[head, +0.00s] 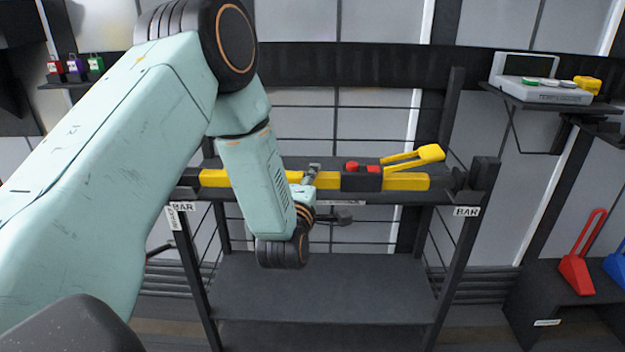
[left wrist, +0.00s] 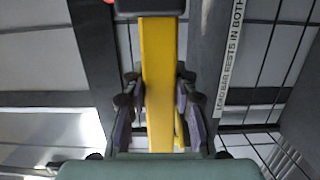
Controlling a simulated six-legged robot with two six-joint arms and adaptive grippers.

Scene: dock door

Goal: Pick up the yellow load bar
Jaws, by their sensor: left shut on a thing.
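The yellow load bar (head: 405,182) lies level across the top of a dark rack (head: 330,290), between its two side posts. It carries a dark block with a red part (head: 362,168) on top and a raised yellow lever (head: 428,153). My left gripper (head: 322,193) is at the bar's middle, just left of the dark block. In the left wrist view the bar (left wrist: 159,60) runs between the fingers of my left gripper (left wrist: 159,92), which is shut on it. I cannot tell whether the bar touches its rests. My right gripper is not in view.
White BAR labels (head: 467,211) mark both rack posts. A shelf at upper right holds a grey device (head: 540,92) and a yellow item (head: 587,84). Small coloured padlocks (head: 75,67) sit at upper left. Red (head: 577,270) and blue (head: 617,268) items stand at right.

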